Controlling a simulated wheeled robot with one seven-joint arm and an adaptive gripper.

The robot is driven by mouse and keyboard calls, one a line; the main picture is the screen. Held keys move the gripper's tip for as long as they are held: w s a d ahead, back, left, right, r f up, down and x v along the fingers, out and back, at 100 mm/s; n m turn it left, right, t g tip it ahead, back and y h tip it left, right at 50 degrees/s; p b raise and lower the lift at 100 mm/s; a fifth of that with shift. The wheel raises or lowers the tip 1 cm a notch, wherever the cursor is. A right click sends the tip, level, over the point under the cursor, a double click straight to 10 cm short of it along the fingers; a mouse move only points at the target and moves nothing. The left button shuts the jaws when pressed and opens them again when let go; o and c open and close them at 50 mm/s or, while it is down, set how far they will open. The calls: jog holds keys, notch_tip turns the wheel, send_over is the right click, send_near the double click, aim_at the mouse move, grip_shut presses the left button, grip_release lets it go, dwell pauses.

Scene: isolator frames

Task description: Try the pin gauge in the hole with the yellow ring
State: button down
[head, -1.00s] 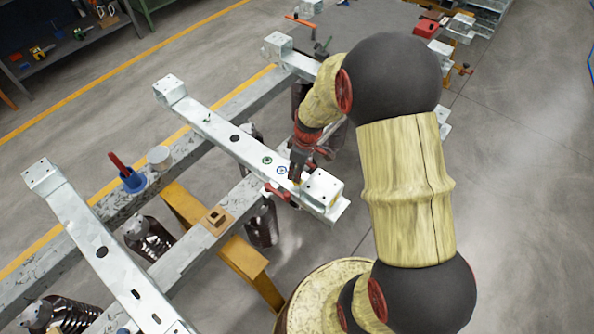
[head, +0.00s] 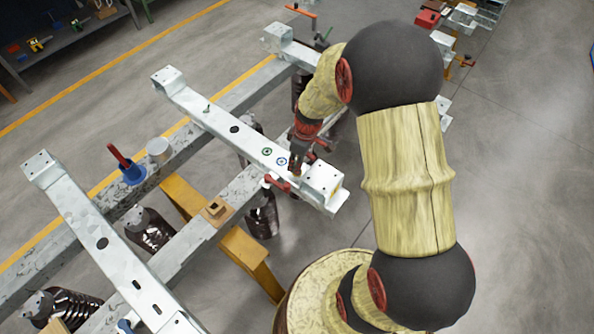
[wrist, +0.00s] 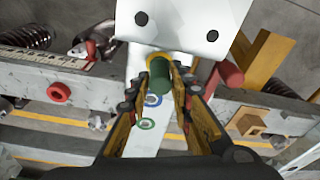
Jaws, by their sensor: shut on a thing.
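My gripper (wrist: 160,88) is shut on the pin gauge, whose green handle (wrist: 160,82) shows between the fingers in the wrist view. In the head view my gripper (head: 296,172) is low over the near end of a pale metal beam (head: 215,122), close to its end block (head: 323,181). A blue ring (head: 281,161) and a green ring (head: 267,152) lie on the beam beside my gripper. A yellow patch (wrist: 157,60) shows at the gauge in the wrist view; I cannot tell whether it is the ring or part of the gauge. The gauge's tip is hidden.
A red clamp (head: 280,183) stands at the beam's edge near my gripper. A blue-based red handle (head: 130,172), a grey cylinder (head: 158,150) and a brown block (head: 215,210) stand on the cross rails. Another beam (head: 105,245) lies at left. Floor at right is clear.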

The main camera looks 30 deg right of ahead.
jog(key=shift+r+p, duration=2.15)
jog(key=shift+r, duration=1.45)
